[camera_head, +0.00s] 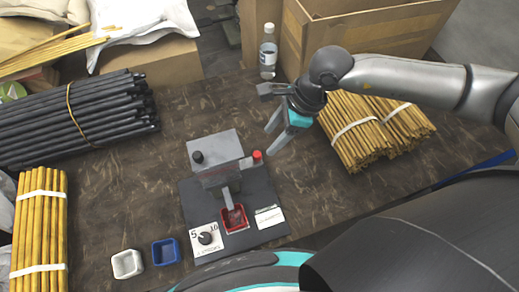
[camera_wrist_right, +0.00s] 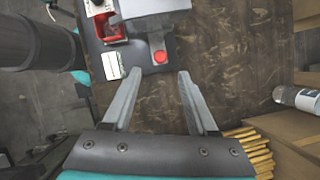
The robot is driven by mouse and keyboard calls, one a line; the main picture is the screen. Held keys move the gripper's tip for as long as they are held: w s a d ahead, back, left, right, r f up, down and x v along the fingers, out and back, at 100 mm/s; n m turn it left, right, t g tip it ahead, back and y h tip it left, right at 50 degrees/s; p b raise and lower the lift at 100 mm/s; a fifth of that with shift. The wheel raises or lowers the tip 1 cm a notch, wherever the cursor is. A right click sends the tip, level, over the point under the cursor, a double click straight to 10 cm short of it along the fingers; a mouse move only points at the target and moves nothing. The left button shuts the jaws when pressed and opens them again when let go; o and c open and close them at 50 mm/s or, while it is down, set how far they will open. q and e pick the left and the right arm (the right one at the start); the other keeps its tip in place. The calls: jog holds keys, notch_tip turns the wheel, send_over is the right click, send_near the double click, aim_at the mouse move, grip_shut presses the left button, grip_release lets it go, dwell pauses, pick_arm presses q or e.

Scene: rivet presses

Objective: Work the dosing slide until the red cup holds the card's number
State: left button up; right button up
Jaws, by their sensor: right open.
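The dosing device stands on a dark base plate (camera_head: 262,187) on the table, with a grey box top (camera_head: 214,147) and a black knob (camera_head: 197,157). A red knob (camera_head: 257,155) sticks out at its right side. The red cup (camera_head: 235,218) sits under the spout; its contents are too small to tell. A white card (camera_head: 269,217) lies right of the cup, its text unreadable. A dial plate (camera_head: 207,239) shows 5 and 10. My right gripper (camera_head: 271,141) is open and empty near the red knob. In the wrist view the red knob (camera_wrist_right: 160,57) lies just ahead of the open fingers (camera_wrist_right: 159,74).
A white cup (camera_head: 127,263) and a blue cup (camera_head: 165,251) stand at the front left. Yellow rod bundles (camera_head: 360,130) lie under my right arm. Black rods (camera_head: 75,118) lie at the left. A bottle (camera_head: 268,52) and wooden crate (camera_head: 370,30) stand at the back.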

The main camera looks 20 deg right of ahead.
aim_at(257, 154)
jog(key=x, duration=0.8)
jog(key=shift+a+f+b, duration=0.1)
jog(key=shift+b, duration=0.25)
grip_shut()
dwell(1.0)
